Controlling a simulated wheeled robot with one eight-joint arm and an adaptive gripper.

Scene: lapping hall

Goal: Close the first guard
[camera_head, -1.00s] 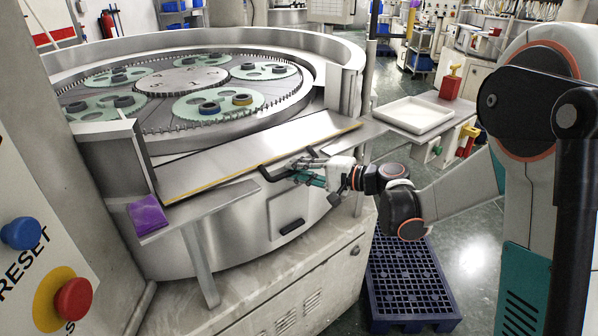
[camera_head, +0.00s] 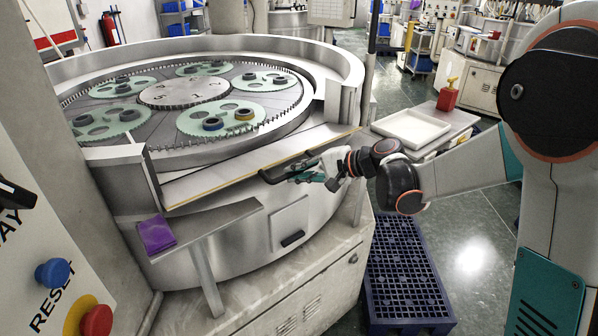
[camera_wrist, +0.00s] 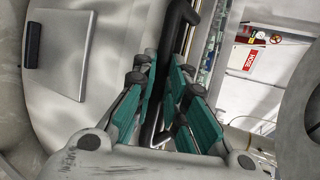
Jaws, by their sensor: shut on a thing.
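The guard (camera_head: 235,169) is a long metal panel with a yellow edge at the front of the round lapping machine. It spans the front gap in the machine's raised rim and looks like a narrow, tilted strip. Its black bar handle (camera_head: 275,172) sticks out at the front; the handle also shows in the wrist view (camera_wrist: 181,30). My gripper (camera_head: 305,172) has green finger pads and is shut on the handle. In the wrist view my gripper (camera_wrist: 170,88) has the bar between its two fingers. The fingers hide part of the handle.
A grey shelf (camera_head: 215,228) with a purple cloth (camera_head: 156,235) juts out at the left front. A side table with a white tray (camera_head: 411,129) and a red bottle (camera_head: 447,97) stands right. A blue pallet (camera_head: 400,270) lies on the floor below my arm.

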